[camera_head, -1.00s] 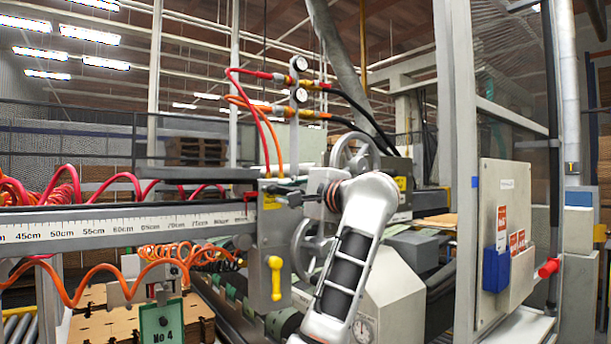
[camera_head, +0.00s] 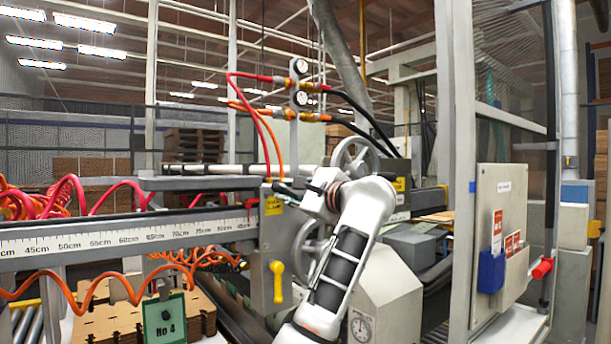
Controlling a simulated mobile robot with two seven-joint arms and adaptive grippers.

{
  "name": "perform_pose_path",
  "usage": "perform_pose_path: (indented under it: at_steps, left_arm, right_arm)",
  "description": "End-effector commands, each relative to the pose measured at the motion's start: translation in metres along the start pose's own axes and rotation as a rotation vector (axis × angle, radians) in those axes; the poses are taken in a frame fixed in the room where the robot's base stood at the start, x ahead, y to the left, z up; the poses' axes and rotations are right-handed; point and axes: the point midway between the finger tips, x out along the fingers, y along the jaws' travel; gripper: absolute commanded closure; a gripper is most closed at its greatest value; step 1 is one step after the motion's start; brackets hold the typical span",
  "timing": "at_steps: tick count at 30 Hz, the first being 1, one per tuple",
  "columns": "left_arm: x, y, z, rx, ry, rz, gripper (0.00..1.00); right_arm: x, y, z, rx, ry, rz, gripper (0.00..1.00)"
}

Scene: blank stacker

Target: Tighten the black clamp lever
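A black lever-like part (camera_head: 286,190) sticks out at the top of the grey bracket (camera_head: 277,238), in front of a yellow label. It looks like the black clamp lever, but it is small and dark against my gripper.
A yellow lever (camera_head: 278,281) hangs on the front of the bracket. A ruled rail (camera_head: 120,237) runs left from it. A handwheel (camera_head: 354,158) stands close behind my wrist. Orange coiled hoses (camera_head: 95,283) and a green "No 4" plate (camera_head: 164,320) are lower left.

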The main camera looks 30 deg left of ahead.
Motion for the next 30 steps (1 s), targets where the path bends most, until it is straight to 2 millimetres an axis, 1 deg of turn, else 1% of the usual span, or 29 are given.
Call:
perform_pose_path:
  at_steps: [1,6,18,20,25,29,30]
  left_arm:
    - [0.000,-0.004,0.002,0.021,0.000,-0.001,0.81]
    - [-0.001,-0.008,0.001,0.099,0.000,-0.002,0.81]
    - [-0.001,-0.018,-0.002,0.310,0.001,-0.001,0.81]
    - [-0.001,-0.020,-0.002,0.338,0.001,-0.001,0.81]
    - [-0.001,-0.024,-0.004,0.423,0.001,-0.002,0.81]
    - [-0.001,-0.026,-0.006,0.489,0.002,0.000,0.81]
    - [-0.001,-0.028,-0.008,0.539,0.003,-0.002,0.81]
  right_arm:
    - [-0.003,0.001,-0.006,0.000,0.003,0.001,0.60]
    - [-0.009,0.003,-0.018,-0.001,0.010,0.002,0.60]
    - [-0.024,0.006,-0.041,-0.002,0.013,0.003,0.60]
    - [-0.025,0.008,-0.040,-0.002,0.007,0.006,0.60]
    - [-0.028,0.019,-0.024,-0.001,-0.036,0.026,0.60]
    - [-0.032,0.024,-0.017,-0.001,-0.061,0.034,0.60]
    - [-0.031,0.025,-0.012,0.001,-0.065,0.037,0.60]
